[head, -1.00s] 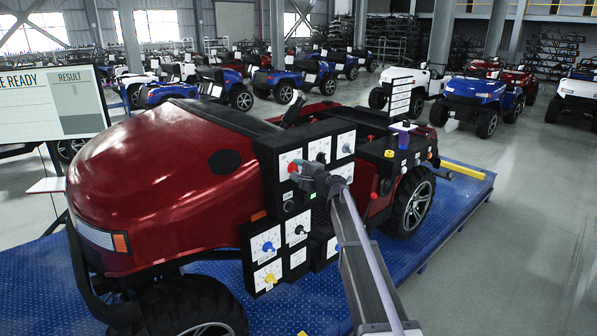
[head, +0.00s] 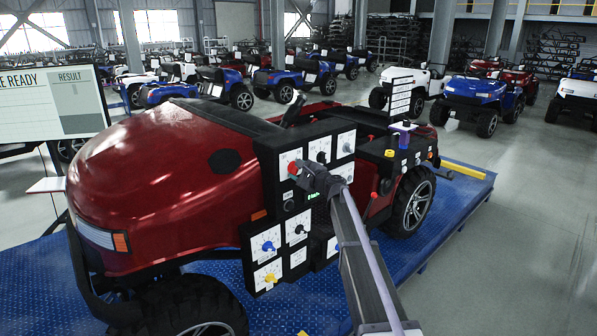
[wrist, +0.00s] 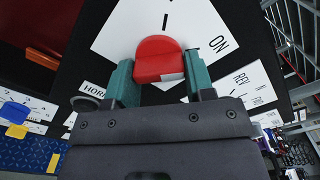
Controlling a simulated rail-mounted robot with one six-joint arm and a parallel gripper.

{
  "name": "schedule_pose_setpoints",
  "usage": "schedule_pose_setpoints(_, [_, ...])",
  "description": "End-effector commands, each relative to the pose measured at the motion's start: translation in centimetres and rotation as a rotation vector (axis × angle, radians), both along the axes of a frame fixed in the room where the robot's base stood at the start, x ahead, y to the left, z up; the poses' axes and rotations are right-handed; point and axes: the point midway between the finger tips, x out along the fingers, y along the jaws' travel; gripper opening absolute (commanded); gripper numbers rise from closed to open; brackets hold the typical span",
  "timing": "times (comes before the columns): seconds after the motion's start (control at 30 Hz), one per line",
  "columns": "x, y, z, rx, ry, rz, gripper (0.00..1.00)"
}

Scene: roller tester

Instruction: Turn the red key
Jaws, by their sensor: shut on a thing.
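The red key (wrist: 158,58) is a rounded red knob on a white plate (wrist: 120,35) that carries a black tick and the word ON. In the wrist view the plate appears tilted, with ON to the right of the key. My gripper (wrist: 160,76) is shut on the key, one teal finger on each side. In the head view my gripper (head: 302,172) reaches the upper left plate of the black panel (head: 265,160), and the red key (head: 292,168) shows just left of it. A small green display (head: 314,195) is lit below my gripper.
Close by on the panel are a blue knob (head: 268,246), a yellow knob (head: 270,278) and a black knob (head: 299,229). A HORN label (wrist: 95,88) sits beside the left finger.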

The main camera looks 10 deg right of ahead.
Motion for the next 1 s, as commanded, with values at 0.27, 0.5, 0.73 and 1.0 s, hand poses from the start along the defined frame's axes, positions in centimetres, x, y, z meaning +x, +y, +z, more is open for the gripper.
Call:
schedule_pose_setpoints(0.27, [-0.1, 0.0, -0.1, 0.0, 0.001, 0.001, 0.58])
schedule_pose_setpoints(0.5, [0.0, 0.0, 0.0, -0.001, -0.001, 0.0, 0.74])
schedule_pose_setpoints(0.73, [-0.4, -0.2, 0.0, -0.001, -0.001, 0.0, 0.74])
schedule_pose_setpoints(1.0, [-5.0, -2.9, 0.0, -0.001, 0.0, -0.002, 0.74])
